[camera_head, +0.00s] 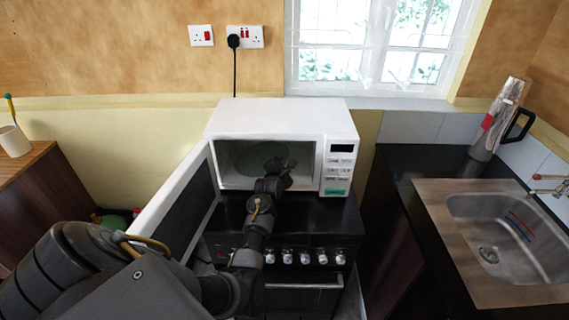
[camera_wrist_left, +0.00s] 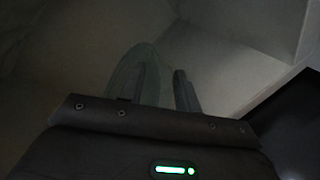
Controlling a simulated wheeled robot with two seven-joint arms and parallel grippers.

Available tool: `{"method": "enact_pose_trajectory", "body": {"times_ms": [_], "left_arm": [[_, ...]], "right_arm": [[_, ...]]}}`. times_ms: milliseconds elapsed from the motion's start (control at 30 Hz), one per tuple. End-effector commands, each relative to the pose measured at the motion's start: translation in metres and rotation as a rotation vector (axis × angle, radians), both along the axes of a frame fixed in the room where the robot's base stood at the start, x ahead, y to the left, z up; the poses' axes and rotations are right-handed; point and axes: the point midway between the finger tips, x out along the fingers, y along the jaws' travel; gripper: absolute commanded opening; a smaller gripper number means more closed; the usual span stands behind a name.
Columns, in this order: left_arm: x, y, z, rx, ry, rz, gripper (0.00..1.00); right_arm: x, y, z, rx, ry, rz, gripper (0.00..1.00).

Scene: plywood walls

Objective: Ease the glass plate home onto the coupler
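The glass plate (camera_head: 254,157) shows as a dull greenish disc inside the open microwave (camera_head: 285,119). In the left wrist view the plate (camera_wrist_left: 122,76) is a narrow, pale green ellipse, partly covered by one finger. My left gripper (camera_head: 280,168) reaches into the cavity at the plate's right side. In the wrist view its two fingers (camera_wrist_left: 167,88) stand apart with a gap between them. I cannot tell whether a finger touches the plate or whether the plate lies level. The coupler is not visible. My right gripper is not in view.
The microwave door (camera_head: 177,205) stands open at the left, beside my left arm. The microwave sits on a black stove (camera_head: 308,222) with knobs along its front. A dark counter with a sink (camera_head: 500,235) and a metal flask (camera_head: 497,120) is at the right.

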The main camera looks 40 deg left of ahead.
Motion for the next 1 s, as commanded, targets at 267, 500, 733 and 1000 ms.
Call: {"method": "enact_pose_trajectory", "body": {"times_ms": [267,500,733,1000], "left_arm": [[0.0086,0.0046,-0.0023,0.0,0.0,0.001,0.33],[0.0086,0.0035,-0.0023,0.001,0.0,0.0,0.3],[0.0087,0.0031,-0.0024,0.001,0.0,0.0,0.0],[0.0089,0.0023,-0.0024,0.001,0.0,-0.001,0.0]], "right_arm": [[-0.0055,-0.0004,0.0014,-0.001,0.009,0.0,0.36],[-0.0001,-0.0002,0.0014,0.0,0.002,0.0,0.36],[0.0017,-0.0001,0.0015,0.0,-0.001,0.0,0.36],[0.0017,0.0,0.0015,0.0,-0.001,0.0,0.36]]}}
